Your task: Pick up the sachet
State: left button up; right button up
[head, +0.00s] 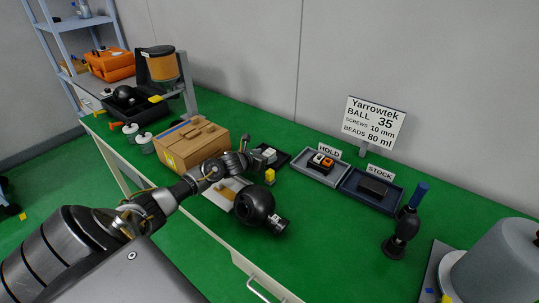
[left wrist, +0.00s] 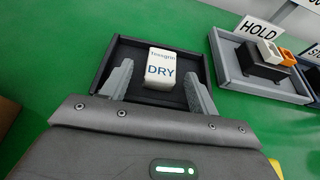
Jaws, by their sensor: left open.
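In the head view the sachet (head: 269,153) shows small beside the end of my left arm. My left gripper (left wrist: 158,76) is open over the tray, with one finger on each side of the sachet. Gaps show between the fingers and the packet in the wrist view. I cannot tell how high the fingertips are above the tray floor. My right gripper is in neither view.
A grey HOLD tray (head: 304,168) and a blue STOCK tray (head: 349,185) stand to the right. A cardboard box (head: 180,147) is left of my gripper. A black ball-shaped device (head: 254,205) stands in front.

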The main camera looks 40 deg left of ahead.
pick_arm(q)
jog(key=c, duration=1.1)
jog(key=shift+o, duration=0.2)
jog(key=shift+r, duration=0.1)
